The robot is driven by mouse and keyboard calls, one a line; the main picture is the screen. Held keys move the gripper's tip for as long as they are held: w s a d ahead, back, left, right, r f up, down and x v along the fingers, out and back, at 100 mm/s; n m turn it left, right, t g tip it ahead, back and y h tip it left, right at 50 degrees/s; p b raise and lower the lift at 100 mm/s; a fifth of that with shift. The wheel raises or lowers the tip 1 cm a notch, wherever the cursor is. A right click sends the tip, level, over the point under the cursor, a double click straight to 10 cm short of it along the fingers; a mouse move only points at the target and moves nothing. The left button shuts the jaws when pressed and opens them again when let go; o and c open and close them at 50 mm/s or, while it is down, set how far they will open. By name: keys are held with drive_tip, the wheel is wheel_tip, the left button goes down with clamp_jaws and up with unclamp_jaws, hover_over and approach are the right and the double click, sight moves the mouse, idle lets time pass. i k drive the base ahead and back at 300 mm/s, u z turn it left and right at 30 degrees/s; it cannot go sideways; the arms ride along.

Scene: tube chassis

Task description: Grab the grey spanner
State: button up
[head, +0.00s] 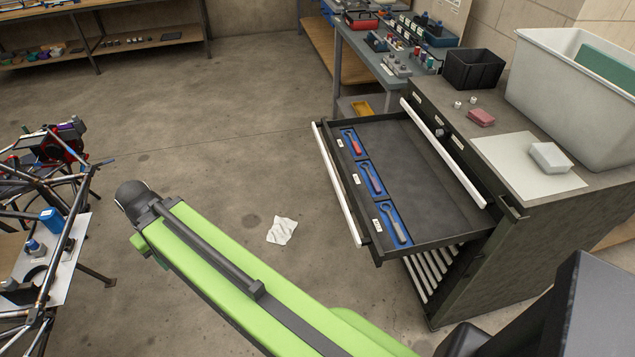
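A grey spanner (396,226) lies in a blue tray insert at the near end of an open drawer (436,185). Two other spanners lie in blue inserts farther back in the same drawer. Small white labels sit beside the inserts. My green arm crosses the lower middle of the view, left of the drawer and apart from it. My gripper is not visible.
The drawer juts from a dark cabinet (475,270); its top holds a white bin (570,85), a black box (472,69) and a pink block (481,117). A tube chassis (45,190) stands at left. A white rag (282,230) lies on otherwise clear floor between.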

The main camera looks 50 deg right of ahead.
sight(399, 233)
drive_tip(key=u, duration=0.35)
drive_tip(key=k, duration=1.25)
drive_tip(key=z, duration=1.7)
drive_tip(key=i, duration=1)
drive_tip(key=u, duration=0.05)
